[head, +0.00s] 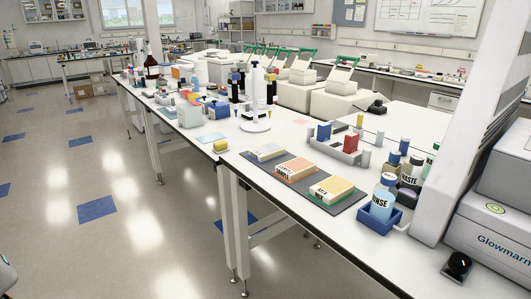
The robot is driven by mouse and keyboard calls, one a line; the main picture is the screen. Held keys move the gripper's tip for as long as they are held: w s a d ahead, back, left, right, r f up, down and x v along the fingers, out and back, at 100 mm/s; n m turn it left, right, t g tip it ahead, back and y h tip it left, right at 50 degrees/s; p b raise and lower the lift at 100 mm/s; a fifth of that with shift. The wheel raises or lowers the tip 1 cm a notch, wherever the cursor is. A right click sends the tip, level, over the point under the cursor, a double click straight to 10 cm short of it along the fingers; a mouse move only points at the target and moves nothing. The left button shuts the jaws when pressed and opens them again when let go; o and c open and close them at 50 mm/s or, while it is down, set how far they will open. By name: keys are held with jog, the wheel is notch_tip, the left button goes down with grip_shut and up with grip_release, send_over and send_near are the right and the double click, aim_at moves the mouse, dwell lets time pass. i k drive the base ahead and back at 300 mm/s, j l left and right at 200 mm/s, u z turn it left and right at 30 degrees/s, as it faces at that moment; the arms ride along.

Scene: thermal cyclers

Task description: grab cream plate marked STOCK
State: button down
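Three low plates stand in a row on a dark grey mat (318,199) near the front edge of the white bench. The far plate (267,153) has a pale grey-cream top. The middle plate (297,168) has an orange-tan top. The near plate (331,188) has a cream-yellow top and a green base. Each seems to carry dark lettering on its front side, too small to read surely, so I cannot tell which one is marked STOCK. My gripper is not in view.
A blue holder with a RINSE bottle (381,204) stands right of the mat. A WASTE bottle (411,172) and a grey rack (338,150) stand behind. A Glowmarn device (500,245) and a pale upright (480,110) fill the right. Floor left of the bench is clear.

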aim_at(268, 151)
jog(key=i+j+u, duration=0.1)
jog(key=i+j, duration=0.15)
jog(key=i, duration=0.45)
jog(key=i+j, duration=0.15)
jog(key=i, duration=0.55)
jog(key=i+j+u, duration=0.15)
jog(key=i, duration=0.55)
jog(key=i+u, duration=0.15)
jog(key=z, duration=0.15)
jog(key=j, duration=0.1)
